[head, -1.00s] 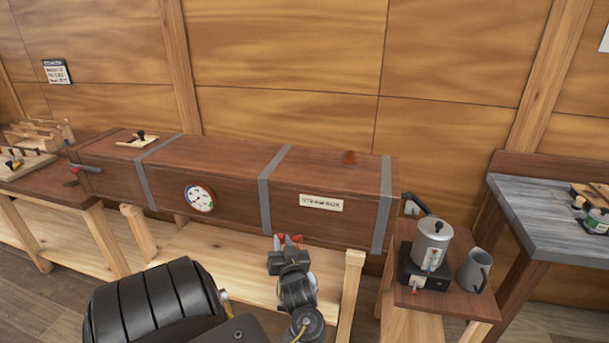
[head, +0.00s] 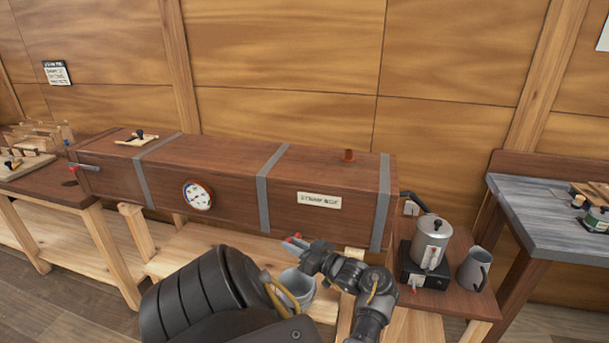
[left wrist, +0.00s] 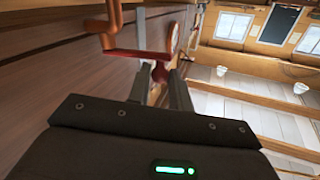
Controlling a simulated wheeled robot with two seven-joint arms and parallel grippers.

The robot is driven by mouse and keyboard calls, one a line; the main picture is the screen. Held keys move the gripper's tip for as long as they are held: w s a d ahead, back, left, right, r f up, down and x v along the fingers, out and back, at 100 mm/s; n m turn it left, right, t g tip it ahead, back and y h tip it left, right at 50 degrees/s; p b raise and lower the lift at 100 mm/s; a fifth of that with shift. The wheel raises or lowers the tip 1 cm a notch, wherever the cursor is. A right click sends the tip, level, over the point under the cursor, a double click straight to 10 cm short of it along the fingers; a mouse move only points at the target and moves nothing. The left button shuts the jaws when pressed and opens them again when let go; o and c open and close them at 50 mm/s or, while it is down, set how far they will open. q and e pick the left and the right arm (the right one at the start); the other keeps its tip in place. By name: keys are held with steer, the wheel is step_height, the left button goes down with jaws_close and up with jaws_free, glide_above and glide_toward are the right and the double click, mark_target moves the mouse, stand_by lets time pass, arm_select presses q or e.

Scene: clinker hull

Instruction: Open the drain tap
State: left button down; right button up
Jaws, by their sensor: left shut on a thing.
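The drain tap's red lever (left wrist: 140,55) shows in the left wrist view, against the side of the wooden steam box (head: 330,225). My left gripper (left wrist: 160,82) is shut on the lever. In the head view my left gripper (head: 298,244) is low at the front of the box, with small red parts showing at its tips. The tap's body and spout are mostly hidden there. A grey bucket (head: 297,286) stands below, partly behind my arm. My right gripper is not in view.
A round gauge (head: 198,196) and a label plate (head: 319,200) are on the box front. At right, a small side table (head: 455,301) holds a metal boiler (head: 432,240) and a grey jug (head: 475,268). A grey-topped bench (head: 535,220) stands further right.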

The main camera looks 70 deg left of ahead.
arm_select(q)
steer(key=shift+a+r, duration=0.1)
steer(key=shift+r, duration=0.05)
stand_by(0.3)
steer(key=c, duration=1.3)
jaws_free()
steer(key=shift+o, duration=0.2)
steer(key=b+v, duration=0.2)
steer(key=v, duration=0.5)
steer(key=shift+w+d+b, duration=0.25)
steer(key=shift+b, duration=0.05)
